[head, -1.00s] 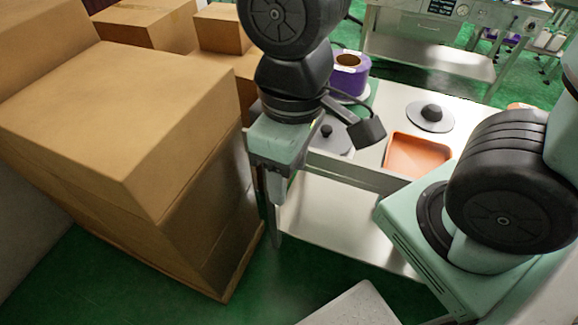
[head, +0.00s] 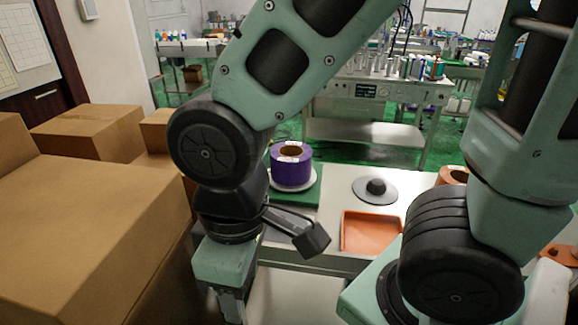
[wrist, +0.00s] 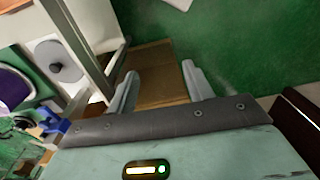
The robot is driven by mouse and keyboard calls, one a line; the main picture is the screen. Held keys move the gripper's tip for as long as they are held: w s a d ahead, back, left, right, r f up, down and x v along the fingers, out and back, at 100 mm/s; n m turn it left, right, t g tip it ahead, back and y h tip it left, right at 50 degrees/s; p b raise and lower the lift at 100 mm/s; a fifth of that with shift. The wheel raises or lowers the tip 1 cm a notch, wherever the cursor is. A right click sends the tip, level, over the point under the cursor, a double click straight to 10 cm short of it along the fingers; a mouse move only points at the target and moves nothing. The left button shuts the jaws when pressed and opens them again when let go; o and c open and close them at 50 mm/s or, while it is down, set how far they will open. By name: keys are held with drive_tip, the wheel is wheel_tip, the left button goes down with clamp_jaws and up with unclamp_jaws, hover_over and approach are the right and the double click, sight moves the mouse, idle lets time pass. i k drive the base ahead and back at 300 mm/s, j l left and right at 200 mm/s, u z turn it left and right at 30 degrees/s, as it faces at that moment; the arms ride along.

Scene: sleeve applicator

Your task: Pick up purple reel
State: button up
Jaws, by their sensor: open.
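The purple reel (head: 291,168) stands on a white round base on a green mat (head: 306,190), at the back left of the cart top in the head view. Its brown core shows at the top. In the wrist view part of the purple reel (wrist: 12,88) shows at the left edge. My gripper (head: 232,305) points down at the cart's near left side, in front of the reel and apart from it. Its fingers (wrist: 160,90) are spread with nothing between them in the wrist view. My arm hides part of the cart's left side.
An orange tray (head: 371,232) and a grey disc with a black knob (head: 375,189) lie on the cart top. An orange-brown reel (head: 452,175) stands at right. Stacked cardboard boxes (head: 85,235) crowd the left. A workbench (head: 375,90) stands behind.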

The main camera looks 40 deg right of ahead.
sight(291, 161)
drive_tip(key=i+j+z, duration=0.25)
drive_tip(key=z, duration=0.25)
drive_tip(key=i+j+z, duration=0.5)
drive_tip(key=k+l, duration=0.05)
drive_tip(key=k, duration=0.05)
